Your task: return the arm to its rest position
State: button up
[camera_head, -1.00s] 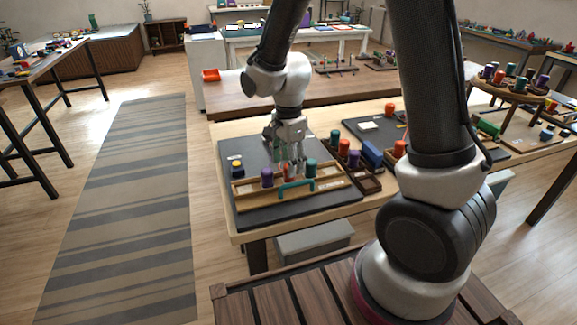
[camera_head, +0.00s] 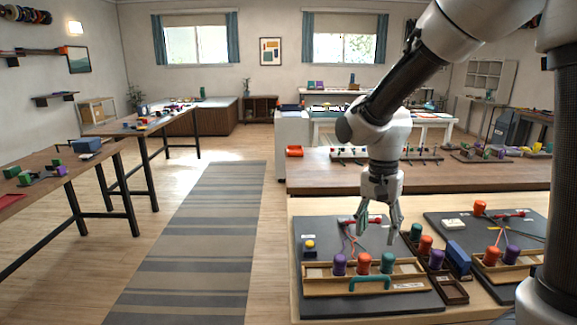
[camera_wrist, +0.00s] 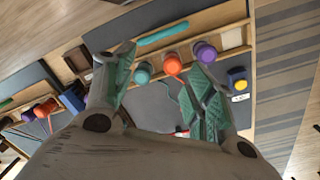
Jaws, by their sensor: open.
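My gripper (camera_head: 377,236) hangs above the dark work mat (camera_head: 375,307), fingers down, apart and empty. In the wrist view my gripper (camera_wrist: 166,58) shows two spread green fingers with nothing between them. Below it is a wooden tray (camera_head: 319,287) with a teal handle (camera_head: 371,282). A purple bobbin (camera_head: 340,264), an orange-red bobbin (camera_head: 364,263) and a teal bobbin (camera_head: 387,263) stand upright in the tray in a row. Thin cords (camera_head: 350,240) run behind them, partly hidden. The wrist view also shows the purple (camera_wrist: 205,52), orange-red (camera_wrist: 173,64) and teal (camera_wrist: 143,72) bobbins.
A yellow-topped blue block (camera_head: 310,246) sits on the mat's left. A dark rack (camera_head: 452,291) with more bobbins and a blue block (camera_head: 457,257) stand right of the tray. A second mat (camera_head: 531,226) lies farther right. A striped rug (camera_head: 200,245) covers floor at left.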

jog(key=s+d+r+n+t, duration=0.5)
jog(key=s+d+r+n, duration=0.2)
jog(key=s+d+r, duration=0.5)
jog(key=s+d, duration=0.2)
jog(key=s, duration=0.2)
jog(key=shift+r+n, duration=0.3)
jog(key=shift+r, duration=0.05)
